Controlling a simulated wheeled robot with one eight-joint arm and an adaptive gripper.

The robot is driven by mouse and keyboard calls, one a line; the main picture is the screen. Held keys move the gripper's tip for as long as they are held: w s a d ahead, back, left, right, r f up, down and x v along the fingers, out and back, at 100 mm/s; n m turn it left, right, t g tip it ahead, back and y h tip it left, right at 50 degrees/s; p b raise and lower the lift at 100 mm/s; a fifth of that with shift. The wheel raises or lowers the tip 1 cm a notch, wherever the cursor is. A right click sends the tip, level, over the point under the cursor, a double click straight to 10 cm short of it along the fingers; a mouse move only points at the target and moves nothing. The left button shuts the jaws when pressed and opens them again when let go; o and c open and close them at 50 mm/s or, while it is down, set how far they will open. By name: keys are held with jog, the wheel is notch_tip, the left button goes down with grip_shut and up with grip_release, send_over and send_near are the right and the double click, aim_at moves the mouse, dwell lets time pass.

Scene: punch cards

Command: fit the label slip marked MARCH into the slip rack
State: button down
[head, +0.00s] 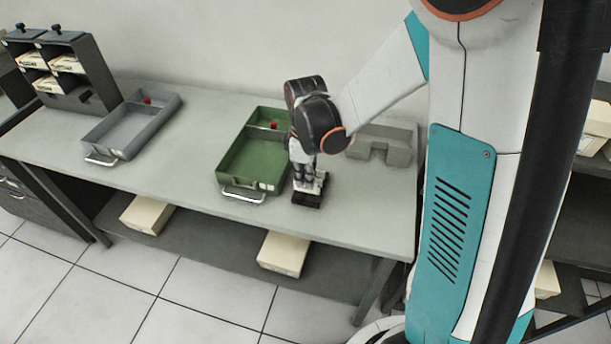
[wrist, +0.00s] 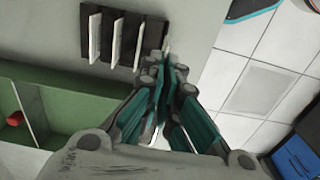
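The slip rack (wrist: 103,14) is a small black block with slots in the wrist view, with several pale slips (wrist: 115,40) standing in it. In the head view the rack (head: 307,200) is near the table's front edge, right of the green tray. My gripper (wrist: 166,60) points down at the rack's right end, its teal fingers nearly together. A thin pale edge (wrist: 167,47) shows at the fingertips, which looks like a label slip held edge-on. Its marking cannot be read. In the head view my gripper (head: 308,182) is just above the rack, and its fingertips are hard to make out.
A green tray (head: 246,157) with a red knob stands close left of my gripper. A grey tray (head: 115,137) is farther left, beside a dark cubby unit (head: 88,62) holding cards. A grey notched block (head: 390,150) stands to the right. The table (head: 190,165) between the trays is clear.

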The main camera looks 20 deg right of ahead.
aim_at(305, 188)
jog(key=shift+f+b, duration=1.45)
jog(key=shift+f, duration=0.35)
jog(key=shift+f, duration=0.25)
jog(key=shift+f+b, duration=0.45)
jog(key=shift+b, duration=0.15)
jog(key=c, duration=1.7)
grip_release()
jog(key=shift+r, duration=0.1)
notch_tip(305, 188, up, 12)
jog(key=shift+f, duration=0.1)
